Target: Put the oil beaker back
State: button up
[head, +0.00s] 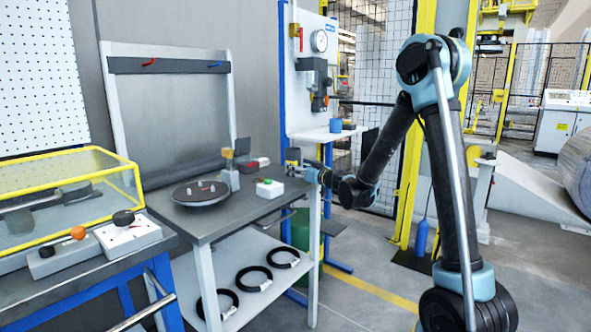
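A small blue cup (336,125), which may be the oil beaker, stands upright on the white shelf (312,135) of the blue-framed panel. My gripper (297,168) is lower and to the left of this cup, apart from it. It points left, near the right edge of the grey workbench. Its fingers are small and dark against the background. I cannot tell whether they are open or shut, or whether they hold anything.
The workbench (255,210) carries a round dark plate (201,193) and a white box with a green button (270,188). Several black rings lie on its lower shelf. A yellow-framed clear cover (70,190) stands at left.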

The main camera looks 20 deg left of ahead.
jog(key=v, duration=0.9)
jog(key=shift+s+d+r, duration=0.1)
jog(key=s+d+f+m+g+h, duration=0.2)
jog(key=s+d+f+m+h, duration=0.1)
jog(key=s+d, duration=0.8)
jog(key=s+d+f+m+g+h, duration=0.3)
jog(key=s+d+f+h, duration=0.3)
jog(key=s+d, duration=0.6)
jog(key=s+d+f+m+g+h, duration=0.3)
jog(key=s+d, duration=0.8)
jog(key=d, duration=0.8)
notch_tip(320, 180, down, 2)
jog(key=m+h, duration=0.1)
jog(key=h, duration=0.1)
jog(key=shift+s+f+m+h, duration=0.15)
jog(key=shift+m+h, duration=0.15)
jog(key=shift+h, duration=0.1)
